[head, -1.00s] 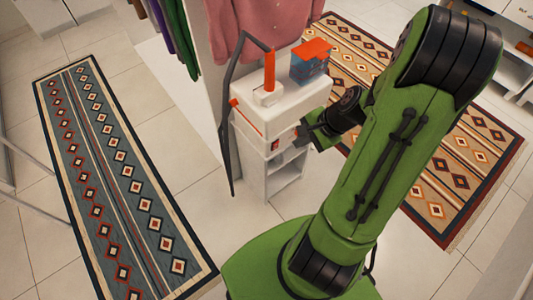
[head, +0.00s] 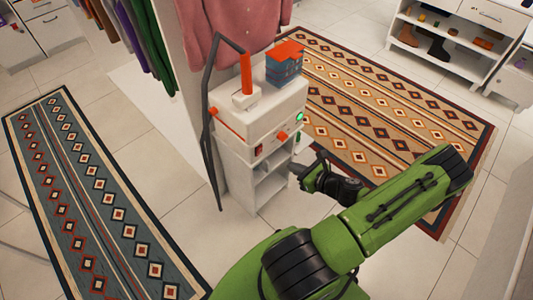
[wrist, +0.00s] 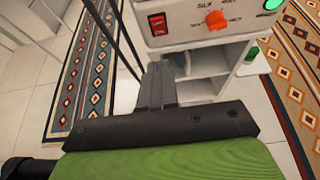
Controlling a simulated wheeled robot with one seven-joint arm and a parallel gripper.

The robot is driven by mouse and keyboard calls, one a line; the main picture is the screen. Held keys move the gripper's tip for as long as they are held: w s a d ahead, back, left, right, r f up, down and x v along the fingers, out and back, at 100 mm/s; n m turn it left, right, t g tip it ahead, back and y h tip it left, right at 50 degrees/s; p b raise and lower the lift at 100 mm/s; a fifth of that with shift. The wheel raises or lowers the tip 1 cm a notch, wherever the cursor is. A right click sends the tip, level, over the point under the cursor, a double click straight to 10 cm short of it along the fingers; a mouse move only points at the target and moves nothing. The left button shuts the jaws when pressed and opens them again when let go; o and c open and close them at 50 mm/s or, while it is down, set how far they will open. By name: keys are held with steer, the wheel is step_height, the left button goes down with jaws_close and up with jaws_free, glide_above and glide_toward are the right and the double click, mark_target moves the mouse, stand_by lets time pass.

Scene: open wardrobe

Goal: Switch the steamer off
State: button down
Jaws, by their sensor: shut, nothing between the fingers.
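The steamer (head: 240,125) is a white box on a small white shelf unit, with an orange handle (head: 246,74) and a dark hose. Its front has a red rocker switch (head: 258,150), an orange knob (head: 282,136) and a lit green lamp (head: 299,117). In the wrist view the red switch (wrist: 157,24), the orange knob (wrist: 215,19) and the green lamp (wrist: 272,4) show at the top edge. My gripper (head: 296,170) is shut and empty, in front of the shelf unit and below the panel, apart from it. Its fingers (wrist: 160,85) point towards the shelf unit.
A pink shirt (head: 230,30) hangs behind. Patterned rugs lie left (head: 95,200) and right (head: 385,115). Tiled floor before the shelf unit is open.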

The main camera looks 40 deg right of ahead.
steer(key=b, duration=0.3)
glide_toward(260, 148)
step_height(260, 148, down, 4)
steer(key=w, duration=0.5)
steer(key=shift+w+r+b, duration=0.15)
steer(key=shift+b, duration=0.15)
steer(key=shift+w+d+r, duration=0.1)
steer(key=shift+w, duration=0.2)
steer(key=shift+w+r+p, duration=0.15)
steer(key=shift+r+p, duration=0.2)
steer(key=shift+p, duration=0.65)
steer(key=shift+w+g+p, duration=0.15)
steer(key=shift+g+p, duration=0.15)
steer(key=shift+f, duration=0.25)
steer(key=shift+r, duration=0.1)
